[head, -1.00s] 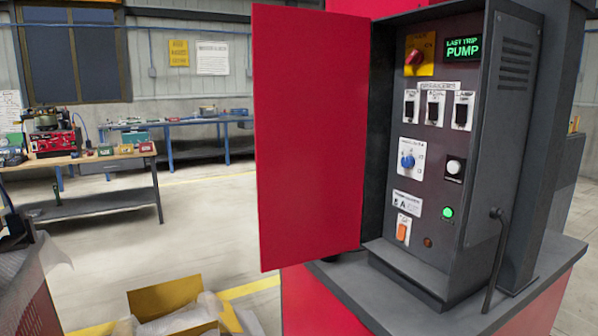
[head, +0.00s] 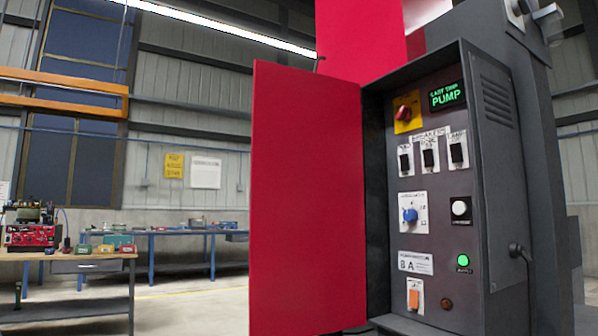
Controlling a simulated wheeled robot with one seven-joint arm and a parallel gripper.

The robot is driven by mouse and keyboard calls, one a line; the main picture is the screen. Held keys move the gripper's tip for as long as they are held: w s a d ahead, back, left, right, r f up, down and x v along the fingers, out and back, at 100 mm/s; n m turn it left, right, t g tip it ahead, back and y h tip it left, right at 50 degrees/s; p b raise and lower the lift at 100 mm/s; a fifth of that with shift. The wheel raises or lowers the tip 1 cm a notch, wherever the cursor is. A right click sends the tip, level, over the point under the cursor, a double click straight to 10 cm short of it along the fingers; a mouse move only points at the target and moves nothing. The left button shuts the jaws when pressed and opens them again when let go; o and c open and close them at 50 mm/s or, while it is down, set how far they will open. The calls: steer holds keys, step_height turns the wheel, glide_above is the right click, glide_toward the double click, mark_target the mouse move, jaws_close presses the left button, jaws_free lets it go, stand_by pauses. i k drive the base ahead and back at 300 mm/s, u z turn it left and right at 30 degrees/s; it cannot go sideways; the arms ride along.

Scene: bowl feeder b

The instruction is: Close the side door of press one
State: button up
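The red side door (head: 308,200) stands wide open, swung out to the left of the grey control cabinet (head: 497,200) of the press. The cabinet's inside panel is exposed. It carries a red knob on a yellow plate (head: 404,113), a display reading "LAST TRIP PUMP" (head: 447,95), several breaker switches (head: 429,158), a blue knob (head: 410,215), a lit green button (head: 463,260) and an orange switch (head: 414,299). No label in view tells which press this is. My gripper is not in view.
A workbench (head: 75,256) with a red machine (head: 33,234) stands at the left. A blue-legged bench (head: 180,233) stands by the back wall. Floor shows between the benches and the door.

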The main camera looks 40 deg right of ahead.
mark_target(308, 275)
steer(key=u, duration=0.05)
steer(key=i, duration=2)
steer(key=u, duration=0.45)
steer(key=i, duration=0.55)
steer(key=z, duration=2.15)
